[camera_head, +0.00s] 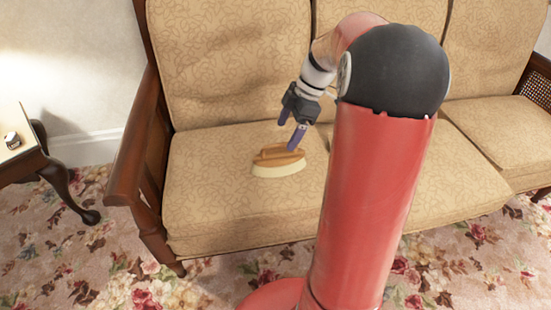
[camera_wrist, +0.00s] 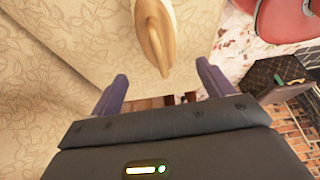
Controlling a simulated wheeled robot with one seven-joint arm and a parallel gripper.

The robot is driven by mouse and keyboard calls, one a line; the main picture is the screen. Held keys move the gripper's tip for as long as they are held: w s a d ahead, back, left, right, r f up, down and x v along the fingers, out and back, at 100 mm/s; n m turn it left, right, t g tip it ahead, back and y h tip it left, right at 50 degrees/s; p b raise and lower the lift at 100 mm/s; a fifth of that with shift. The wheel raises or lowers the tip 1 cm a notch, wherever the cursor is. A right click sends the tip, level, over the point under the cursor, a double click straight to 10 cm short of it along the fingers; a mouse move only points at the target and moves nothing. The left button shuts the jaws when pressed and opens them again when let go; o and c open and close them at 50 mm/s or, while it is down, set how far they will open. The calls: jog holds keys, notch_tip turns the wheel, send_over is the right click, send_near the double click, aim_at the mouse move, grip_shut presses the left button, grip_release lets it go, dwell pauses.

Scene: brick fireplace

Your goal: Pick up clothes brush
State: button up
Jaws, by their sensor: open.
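The clothes brush (camera_head: 279,160) has a brown wooden back and pale bristles. It lies bristles down on the left seat cushion of the sofa (camera_head: 225,205). My gripper (camera_head: 290,133) is open, just above and beside the brush in the head view, and nothing is between its fingers. In the wrist view the brush (camera_wrist: 155,38) shows at the top, ahead of the fingertips and roughly in line with the gap between them. The top of the brush is cut off by the frame edge there. My gripper's purple fingers (camera_wrist: 160,88) stand apart.
The sofa's wooden arm (camera_head: 140,150) rises left of the cushion, and its backrest (camera_head: 230,60) stands behind. A small side table (camera_head: 22,160) with a small object (camera_head: 12,140) is at the far left. The cushion around the brush is clear.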

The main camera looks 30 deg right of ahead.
aim_at(277, 150)
jog(key=b+x, duration=0.1)
jog(key=x, duration=0.6)
jog(key=shift+a+f, duration=0.25)
jog(key=shift+a, duration=0.05)
jog(key=c, duration=1.1)
